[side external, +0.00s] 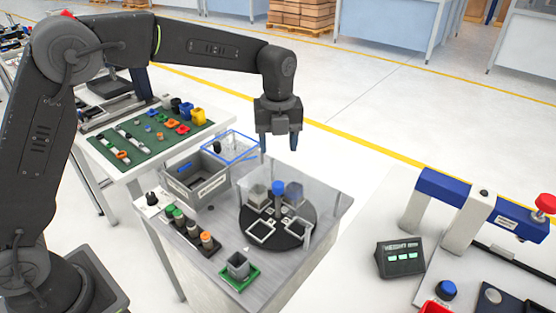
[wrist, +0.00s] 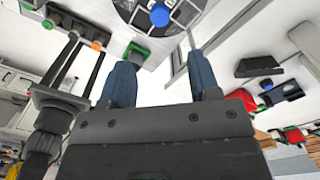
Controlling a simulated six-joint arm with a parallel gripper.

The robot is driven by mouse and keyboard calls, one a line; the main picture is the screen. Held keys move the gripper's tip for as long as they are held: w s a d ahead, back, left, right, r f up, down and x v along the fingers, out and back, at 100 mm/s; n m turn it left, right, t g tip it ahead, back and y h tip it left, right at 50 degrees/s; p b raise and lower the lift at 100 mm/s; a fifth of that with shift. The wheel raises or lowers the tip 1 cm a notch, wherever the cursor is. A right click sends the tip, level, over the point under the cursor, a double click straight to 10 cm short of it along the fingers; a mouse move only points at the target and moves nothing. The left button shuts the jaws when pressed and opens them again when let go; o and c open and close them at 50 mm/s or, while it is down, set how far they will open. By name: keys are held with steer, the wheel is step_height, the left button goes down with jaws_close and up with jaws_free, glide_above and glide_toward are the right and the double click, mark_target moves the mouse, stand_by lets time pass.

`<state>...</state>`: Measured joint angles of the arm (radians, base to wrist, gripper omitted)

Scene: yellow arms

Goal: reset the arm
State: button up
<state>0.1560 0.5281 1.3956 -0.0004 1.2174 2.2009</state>
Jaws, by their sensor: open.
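My gripper (side external: 279,140) hangs from my arm above the back of the metal work table (side external: 214,262), pointing down. Its two fingers are apart with nothing seen between them. In the wrist view the blue-grey fingers of my gripper (wrist: 160,84) are also spread and empty. Below and in front of it is a black round turntable (side external: 290,236) with white square frames and a blue knob (side external: 278,187) in the middle, under a clear cover. The blue knob (wrist: 160,15) also shows at the top of the wrist view.
A grey bin (side external: 197,182) and a blue-edged clear box (side external: 230,147) stand left of the turntable. A green mat (side external: 148,136) holds several small coloured parts. A weight display (side external: 401,258) stands right.

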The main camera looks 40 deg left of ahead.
steer(key=shift+r, duration=0.75)
